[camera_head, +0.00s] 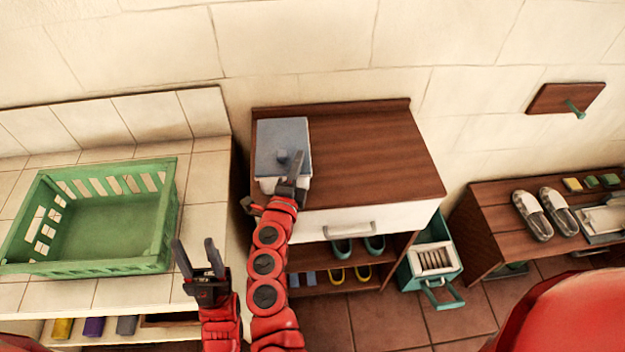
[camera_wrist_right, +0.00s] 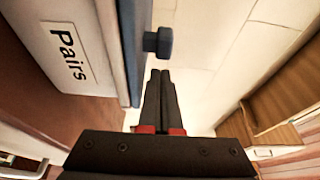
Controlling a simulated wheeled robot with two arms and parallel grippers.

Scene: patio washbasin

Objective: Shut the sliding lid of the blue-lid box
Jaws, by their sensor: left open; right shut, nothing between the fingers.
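The box with the grey-blue lid (camera_head: 284,136) stands at the left end of the brown cabinet top. Its white body (camera_wrist_right: 78,45) carries a "Pairs" label in the right wrist view. A dark blue knob (camera_head: 282,156) sticks up from the lid and also shows in the right wrist view (camera_wrist_right: 158,42). My right gripper (camera_head: 298,165) is shut and empty at the box's front right, its fingertips close to the knob; contact is not clear. The fingers also show in the right wrist view (camera_wrist_right: 160,75). My left gripper (camera_head: 195,250) is open and empty, away from the box.
A green crate (camera_head: 110,265) sits on the tiled counter at left. The cabinet top (camera_head: 375,150) is bare right of the box. Shoes (camera_head: 345,248) lie on the shelves below. A teal caddy (camera_head: 432,262) stands on the floor, and a low bench (camera_head: 490,205) is at right.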

